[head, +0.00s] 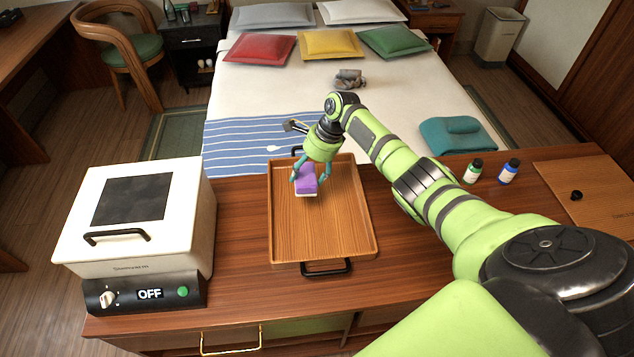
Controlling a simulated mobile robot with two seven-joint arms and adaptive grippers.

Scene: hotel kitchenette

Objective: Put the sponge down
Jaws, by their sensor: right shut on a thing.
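A purple sponge (306,179) with a pale underside is held between the teal fingers of my right gripper (311,178). The gripper points down and is shut on the sponge. The sponge is over the far half of a wooden tray (322,248). I cannot tell whether it touches the tray floor or is a little above it. The tray has black handles at its near and far ends and lies on the wooden counter (237,261). My left gripper is not in view.
A white appliance (188,240) with an "OFF" display stands at the left. A green-labelled bottle (472,172) and a blue-labelled bottle (509,171) stand at the right, near a wooden board (590,180). The tray's near half is clear. A bed (390,103) lies beyond the counter.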

